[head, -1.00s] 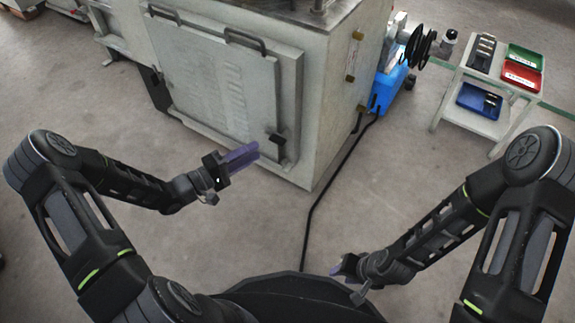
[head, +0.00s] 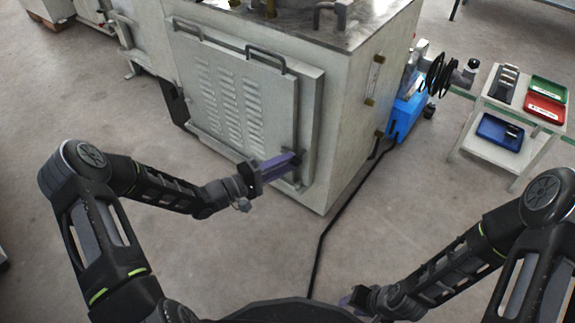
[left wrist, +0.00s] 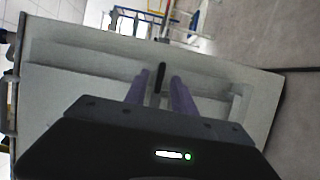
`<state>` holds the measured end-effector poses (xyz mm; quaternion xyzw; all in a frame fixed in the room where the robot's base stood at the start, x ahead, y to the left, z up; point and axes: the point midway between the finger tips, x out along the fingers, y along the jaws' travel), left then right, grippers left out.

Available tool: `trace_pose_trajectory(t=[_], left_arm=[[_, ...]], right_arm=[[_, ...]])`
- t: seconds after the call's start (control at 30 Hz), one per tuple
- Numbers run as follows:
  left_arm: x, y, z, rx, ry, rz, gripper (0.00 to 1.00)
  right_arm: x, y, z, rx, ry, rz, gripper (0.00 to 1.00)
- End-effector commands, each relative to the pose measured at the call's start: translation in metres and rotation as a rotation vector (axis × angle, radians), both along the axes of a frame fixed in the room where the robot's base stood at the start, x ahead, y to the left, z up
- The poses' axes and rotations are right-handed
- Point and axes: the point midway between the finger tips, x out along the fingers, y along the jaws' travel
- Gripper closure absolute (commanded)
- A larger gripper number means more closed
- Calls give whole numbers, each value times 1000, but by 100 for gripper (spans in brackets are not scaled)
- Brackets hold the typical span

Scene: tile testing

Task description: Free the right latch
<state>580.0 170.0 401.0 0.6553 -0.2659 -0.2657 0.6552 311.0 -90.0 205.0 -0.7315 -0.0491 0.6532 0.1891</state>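A grey louvred panel (head: 209,65) with two dark top handles is on the front of the grey machine. The right latch, a small black bar (left wrist: 161,78), is at the panel's lower right corner; in the head view the left gripper's fingers mostly hide it. My left gripper (head: 283,164) is at that corner. In the left wrist view its two purple fingers (left wrist: 160,92) are apart, with the black latch showing in the gap between them; whether they touch it I cannot tell. My right gripper (head: 347,299) is low in front of my base, away from the machine, its fingers partly hidden.
A black cable (head: 322,238) runs along the floor by the machine's right side. A blue box (head: 404,113) stands beside the machine. A white cart (head: 487,147) with green, red and blue trays is at the right.

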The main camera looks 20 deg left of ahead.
Motion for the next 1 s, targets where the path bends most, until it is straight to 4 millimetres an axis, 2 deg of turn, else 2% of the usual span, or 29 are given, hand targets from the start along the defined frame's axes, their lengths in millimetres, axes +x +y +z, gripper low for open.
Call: trace_pose_trajectory(t=[0.13, 0.4, 0.77, 1.0], left_arm=[[8, -8, -1, -1, 1, 0, 69], [8, -9, 0, -1, 1, 0, 69], [8, -8, 0, 0, 1, 0, 99], [8, -8, 0, 1, 1, 0, 100]], right_arm=[[1, 0, -4, 1, -1, -1, 64], [1, 0, -3, 1, -1, 0, 64], [1, 0, -3, 1, -1, -1, 64], [1, 0, -3, 1, 0, 0, 64]])
